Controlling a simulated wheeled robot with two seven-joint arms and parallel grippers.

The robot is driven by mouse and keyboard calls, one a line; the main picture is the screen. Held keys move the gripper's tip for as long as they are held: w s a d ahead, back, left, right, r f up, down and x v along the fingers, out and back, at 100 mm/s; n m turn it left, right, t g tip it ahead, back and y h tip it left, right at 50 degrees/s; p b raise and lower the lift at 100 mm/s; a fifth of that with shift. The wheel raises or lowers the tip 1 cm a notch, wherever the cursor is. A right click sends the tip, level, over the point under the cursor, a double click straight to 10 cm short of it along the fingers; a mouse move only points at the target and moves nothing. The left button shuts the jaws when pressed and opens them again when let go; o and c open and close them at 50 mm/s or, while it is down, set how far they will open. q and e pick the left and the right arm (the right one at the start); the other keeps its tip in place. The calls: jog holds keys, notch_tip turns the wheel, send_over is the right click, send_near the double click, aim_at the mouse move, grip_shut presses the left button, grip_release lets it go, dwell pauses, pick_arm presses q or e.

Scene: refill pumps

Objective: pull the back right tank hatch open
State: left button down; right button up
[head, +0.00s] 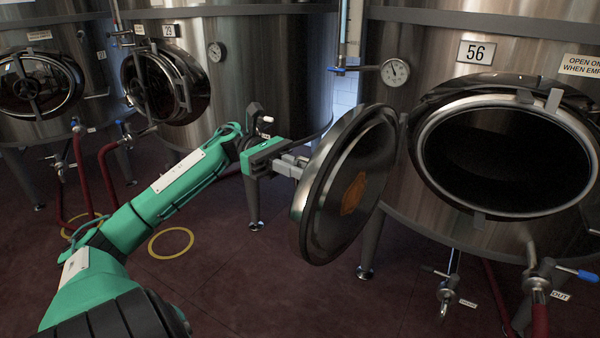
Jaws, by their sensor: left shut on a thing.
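The tank numbered 56 (400,150) stands at the right, with its oval hatch opening (505,160) dark and uncovered inside a pale rim. Its round metal hatch door (325,190) is swung out to the left of the opening, seen nearly edge-on, with an orange-brown patch on its inner face. My left gripper (292,165) is at the outer side of the door, shut on a part there. The gripped part is mostly hidden by the jaws and the door. My right gripper is not in view.
Two more steel tanks stand at the left, with closed-looking oval hatches (40,85) and (165,85). Red hoses (108,180) and valves hang below them. A valve (447,290) and an outlet with a blue handle (580,274) project under tank 56. The dark red floor (240,290) is clear in front.

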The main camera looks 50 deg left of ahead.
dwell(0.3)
pick_arm(q)
jog(key=c, duration=1.6)
grip_release()
jog(key=shift+a, duration=0.1)
